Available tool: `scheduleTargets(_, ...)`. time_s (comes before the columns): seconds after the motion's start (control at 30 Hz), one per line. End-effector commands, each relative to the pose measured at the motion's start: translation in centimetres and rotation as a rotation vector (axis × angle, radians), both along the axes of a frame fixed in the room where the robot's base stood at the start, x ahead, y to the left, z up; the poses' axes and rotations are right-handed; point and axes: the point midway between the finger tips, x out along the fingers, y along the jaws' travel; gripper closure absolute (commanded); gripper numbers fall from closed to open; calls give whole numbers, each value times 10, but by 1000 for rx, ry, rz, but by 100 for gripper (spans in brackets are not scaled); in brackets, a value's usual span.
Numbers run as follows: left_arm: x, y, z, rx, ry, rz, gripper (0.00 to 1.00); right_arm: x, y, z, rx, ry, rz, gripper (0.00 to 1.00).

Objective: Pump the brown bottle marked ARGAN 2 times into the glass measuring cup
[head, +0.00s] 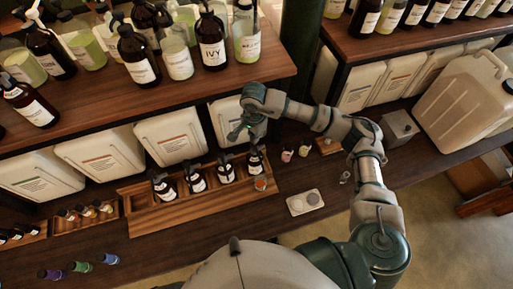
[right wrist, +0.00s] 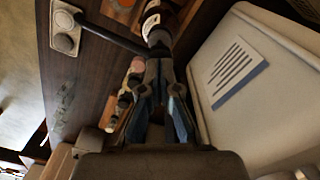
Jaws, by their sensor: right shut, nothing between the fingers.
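Several brown pump bottles with white labels stand in a row in a wooden tray (head: 150,222). Their small labels are too blurred to read, so I cannot tell which is ARGAN. My right gripper (head: 252,130) is just above the rightmost bottle (head: 256,163), fingers shut and empty. In the right wrist view the shut fingers (right wrist: 160,78) are close to a bottle's pump head, with its dark nozzle (right wrist: 112,36) pointing left; contact cannot be told. A small cup with orange contents (head: 260,184), perhaps the measuring cup, sits in front of that bottle. My left gripper is out of view.
A white two-disc plate (head: 305,202) lies right of the tray. Small jars (head: 287,156) stand further right. White jugs (head: 172,138) line the back under a shelf (head: 200,92) of bottles. A large canister (head: 465,98) is at the right.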

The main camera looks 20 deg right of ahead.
Motion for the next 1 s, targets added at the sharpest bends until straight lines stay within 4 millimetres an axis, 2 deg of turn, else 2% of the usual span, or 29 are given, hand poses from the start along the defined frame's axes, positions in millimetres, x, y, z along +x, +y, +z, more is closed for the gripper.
scheduleTargets(0.43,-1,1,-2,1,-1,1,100,0,0,-2,1,-1,0,100)
scheduleTargets(0.7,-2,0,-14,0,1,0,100,0,0,-15,1,-1,0,100)
scheduleTargets(0.83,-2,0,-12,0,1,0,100,0,0,-13,1,-1,0,100)
scheduleTargets(1.0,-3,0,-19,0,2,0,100,0,0,-20,1,-1,0,100)
